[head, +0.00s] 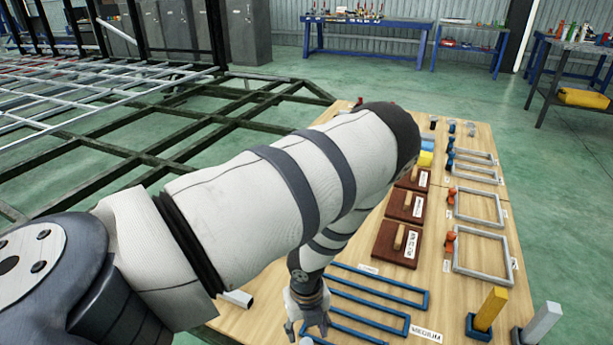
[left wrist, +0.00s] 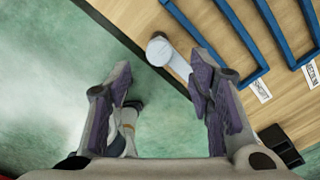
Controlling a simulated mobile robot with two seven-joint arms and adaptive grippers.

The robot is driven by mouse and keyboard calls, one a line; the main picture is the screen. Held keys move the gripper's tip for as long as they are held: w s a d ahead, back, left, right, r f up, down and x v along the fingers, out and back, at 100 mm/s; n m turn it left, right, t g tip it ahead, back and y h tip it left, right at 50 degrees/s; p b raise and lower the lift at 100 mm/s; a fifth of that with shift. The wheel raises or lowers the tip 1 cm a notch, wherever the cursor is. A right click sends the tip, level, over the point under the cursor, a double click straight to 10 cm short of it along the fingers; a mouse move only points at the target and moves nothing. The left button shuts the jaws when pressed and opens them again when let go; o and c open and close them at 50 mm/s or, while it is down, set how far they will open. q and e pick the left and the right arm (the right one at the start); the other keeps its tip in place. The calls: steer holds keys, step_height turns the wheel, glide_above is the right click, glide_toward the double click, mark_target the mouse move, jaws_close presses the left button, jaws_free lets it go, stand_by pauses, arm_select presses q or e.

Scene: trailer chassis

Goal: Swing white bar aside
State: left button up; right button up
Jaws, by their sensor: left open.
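A white bar shows in the left wrist view as a round pale end (left wrist: 159,49) with a short arm running down right behind a finger. It lies at the table's edge. In the head view a short pale bar end (head: 237,298) shows below my arm; I cannot tell if it is the same piece. My left gripper (head: 308,326) is open and points down near the table's front edge. In the left wrist view its two fingers (left wrist: 162,84) are wide apart, with the round end ahead between them and nothing held. My right gripper is not in view.
The wooden table (head: 470,290) bears blue frames (head: 375,291), grey frames (head: 480,207), brown blocks (head: 398,243) and a yellow upright block (head: 490,309). A dark metal chassis (head: 130,150) stands at left. My left arm hides much of the table. Green floor beyond the edge is clear.

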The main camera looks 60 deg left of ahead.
arm_select(q)
step_height(320, 180, up, 6)
steer(key=shift+r, duration=0.15)
stand_by(0.3)
